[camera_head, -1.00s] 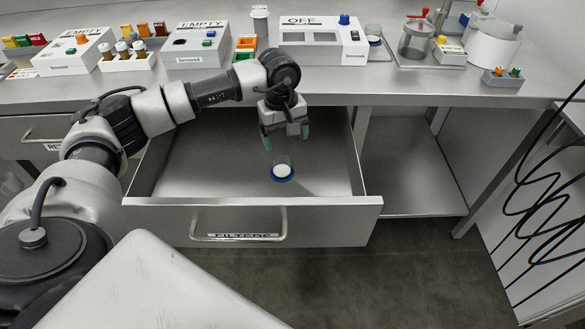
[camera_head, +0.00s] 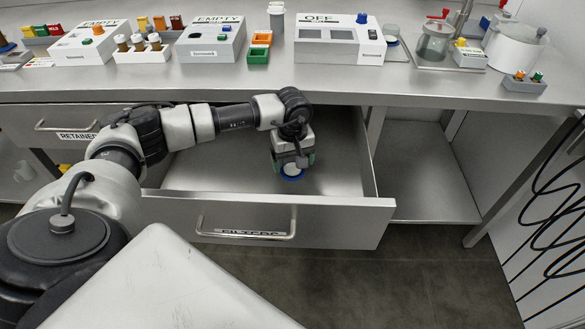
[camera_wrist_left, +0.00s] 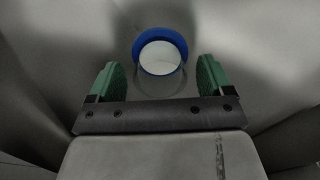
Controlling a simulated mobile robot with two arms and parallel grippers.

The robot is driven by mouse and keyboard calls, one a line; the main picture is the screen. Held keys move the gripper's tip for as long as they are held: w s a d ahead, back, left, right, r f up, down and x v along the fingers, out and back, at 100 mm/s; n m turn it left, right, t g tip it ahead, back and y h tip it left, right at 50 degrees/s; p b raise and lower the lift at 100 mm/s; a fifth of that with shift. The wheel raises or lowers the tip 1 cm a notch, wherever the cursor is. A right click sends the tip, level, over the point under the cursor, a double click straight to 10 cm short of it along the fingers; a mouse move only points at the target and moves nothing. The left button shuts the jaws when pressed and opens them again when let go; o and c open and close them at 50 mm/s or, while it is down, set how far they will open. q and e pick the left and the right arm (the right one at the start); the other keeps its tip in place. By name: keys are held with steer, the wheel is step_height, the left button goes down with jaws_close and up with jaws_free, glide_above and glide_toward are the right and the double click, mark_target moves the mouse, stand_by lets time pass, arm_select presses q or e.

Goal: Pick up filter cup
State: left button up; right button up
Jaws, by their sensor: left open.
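The filter cup (camera_head: 292,173) stands in the open filters drawer (camera_head: 225,180); it has a blue ring, a white disc and a clear wall. In the left wrist view the cup (camera_wrist_left: 160,52) lies between and just beyond the two green fingertips. My left gripper (camera_head: 293,160) reaches down into the drawer over the cup and hides part of it. It also shows in the left wrist view (camera_wrist_left: 161,82), with its fingers spread wide and nothing gripped. Whether a finger touches the cup cannot be told. My right gripper is not in view.
The steel counter (camera_head: 300,82) overhangs the back of the drawer. On it stand white machines, such as the one marked OFF (camera_head: 340,45), a vial rack (camera_head: 140,50) and colored trays (camera_head: 260,47). An open shelf (camera_head: 425,190) lies to the right of the drawer.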

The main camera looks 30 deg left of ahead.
arm_select(q)
steer(key=shift+f, duration=0.35)
steer(key=c, duration=1)
steer(key=shift+r, duration=0.1)
